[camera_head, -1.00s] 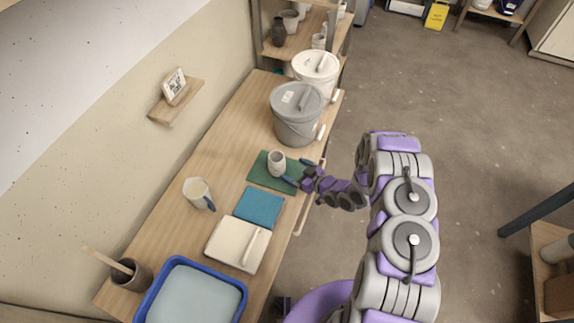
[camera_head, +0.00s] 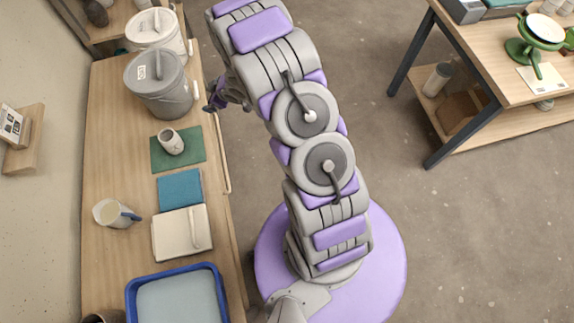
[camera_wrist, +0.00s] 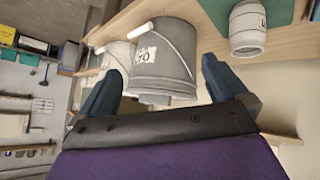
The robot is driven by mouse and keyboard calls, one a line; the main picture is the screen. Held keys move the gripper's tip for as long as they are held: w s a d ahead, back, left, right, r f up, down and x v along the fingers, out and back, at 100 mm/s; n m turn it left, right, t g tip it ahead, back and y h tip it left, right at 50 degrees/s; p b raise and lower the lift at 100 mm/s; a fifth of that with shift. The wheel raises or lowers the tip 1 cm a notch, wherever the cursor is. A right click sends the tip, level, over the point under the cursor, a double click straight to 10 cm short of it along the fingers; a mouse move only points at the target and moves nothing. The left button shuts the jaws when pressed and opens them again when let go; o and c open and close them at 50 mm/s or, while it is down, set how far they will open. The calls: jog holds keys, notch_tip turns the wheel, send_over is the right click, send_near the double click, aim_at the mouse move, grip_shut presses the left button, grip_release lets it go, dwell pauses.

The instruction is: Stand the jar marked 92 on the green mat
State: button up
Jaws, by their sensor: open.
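A small pale jar (camera_head: 171,142) stands on the green mat (camera_head: 190,158) on the long wooden table. It also shows near the top right of the wrist view (camera_wrist: 247,30), with a partly seen label whose number I cannot read. My gripper (camera_head: 214,101) is off the table's right edge, beside the grey bucket and apart from the jar. In the wrist view my gripper (camera_wrist: 155,92) has its two fingers spread wide with nothing between them.
A grey lidded bucket (camera_head: 165,100) and a white bucket (camera_head: 155,38) stand behind the mat. A blue cloth (camera_head: 180,189), a cream slab (camera_head: 172,235), a pitcher (camera_head: 108,213) and a blue-rimmed tray (camera_head: 135,300) are nearer. Open floor lies to the right, before another table (camera_head: 500,70).

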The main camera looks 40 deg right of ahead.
jog(key=s+d+r+m+g+h, duration=0.2)
jog(key=s+d+r+m+h, duration=0.15)
jog(key=s+r, duration=0.55)
jog(key=s+d+r+m+g+h, duration=0.2)
jog(key=s+d+r, duration=0.2)
jog(key=s+r, duration=0.45)
jog(key=s+a+r+m+g, duration=0.1)
jog(key=s+a+r+g, duration=0.1)
jog(key=s, duration=0.7)
jog(key=s+a+r+g+y, duration=0.1)
jog(key=s+a+r, duration=0.3)
jog(key=s, duration=0.6)
jog(key=s+a+r+m+g+y, duration=0.1)
jog(key=s+a+r+g, duration=0.2)
jog(key=s, duration=0.7)
notch_tip(320, 180, up, 2)
jog(key=shift+s+a+m, duration=0.15)
jog(key=shift+a+m, duration=0.15)
jog(key=shift+m, duration=0.05)
jog(key=shift+y, duration=0.25)
